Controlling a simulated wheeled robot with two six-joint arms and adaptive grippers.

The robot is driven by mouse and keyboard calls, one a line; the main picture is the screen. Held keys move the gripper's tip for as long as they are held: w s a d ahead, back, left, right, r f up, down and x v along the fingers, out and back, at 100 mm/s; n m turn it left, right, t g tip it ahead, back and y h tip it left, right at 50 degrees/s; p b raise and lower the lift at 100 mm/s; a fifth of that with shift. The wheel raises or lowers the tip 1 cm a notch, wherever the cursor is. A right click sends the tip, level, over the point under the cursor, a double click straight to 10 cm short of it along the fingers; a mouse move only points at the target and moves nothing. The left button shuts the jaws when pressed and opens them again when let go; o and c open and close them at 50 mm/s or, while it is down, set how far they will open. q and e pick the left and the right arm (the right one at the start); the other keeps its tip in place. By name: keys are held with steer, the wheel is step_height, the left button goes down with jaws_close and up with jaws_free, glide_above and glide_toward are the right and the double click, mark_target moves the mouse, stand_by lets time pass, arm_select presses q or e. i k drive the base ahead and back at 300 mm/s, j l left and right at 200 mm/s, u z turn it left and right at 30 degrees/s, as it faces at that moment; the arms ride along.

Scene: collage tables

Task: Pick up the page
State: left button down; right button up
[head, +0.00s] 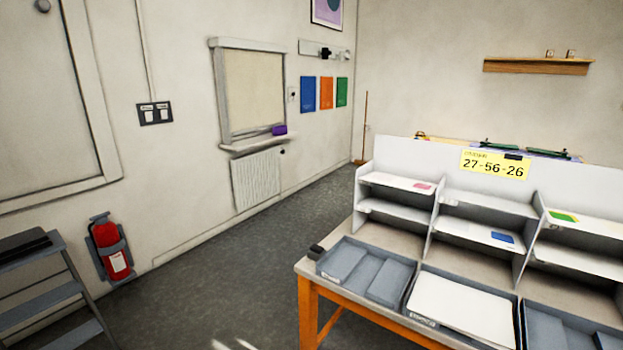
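A large white sheet, which looks like the page (462,306), lies flat in the middle grey tray (421,319) on the table at the right. Small coloured pieces lie on the shelves of the white rack behind it: a pink one (423,186), a blue one (502,238) and a green one (563,216). Neither of my grippers can be made out in the head view. Small pale shapes show at the bottom edge, too cut off to identify.
The orange-legged table (310,267) carries the rack (400,152) with a yellow number sign (495,164). A left tray (345,262) holds grey inserts. A small black object (316,251) sits at the table corner. The floor left of the table is clear; a step ladder (45,297) stands far left.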

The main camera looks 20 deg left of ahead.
mark_target(397, 182)
steer(key=u, duration=0.2)
steer(key=i+j+z, duration=0.1)
steer(key=z, duration=0.3)
steer(key=j+z, duration=0.25)
steer(key=z, duration=0.2)
steer(key=j+z, duration=0.25)
steer(key=z, duration=0.15)
steer(key=j+z, duration=0.25)
steer(key=z, duration=0.2)
steer(key=j+z, duration=0.25)
steer(key=z, duration=0.15)
steer(key=k+j+z, duration=0.1)
steer(key=j, duration=0.35)
steer(key=k+j+z, duration=0.1)
steer(key=j, duration=0.35)
steer(key=k+j+z, duration=0.1)
steer(key=k+j, duration=0.15)
steer(key=j, duration=0.15)
steer(key=k+j+z, duration=0.1)
steer(key=j, duration=0.35)
steer(key=k+j+z, duration=0.1)
steer(key=k+j, duration=0.15)
steer(key=j, duration=0.15)
steer(key=k+j+z, duration=0.1)
steer(key=j, duration=0.25)
steer(key=k+j, duration=0.3)
steer(key=j+z, duration=0.05)
steer(key=j, duration=0.05)
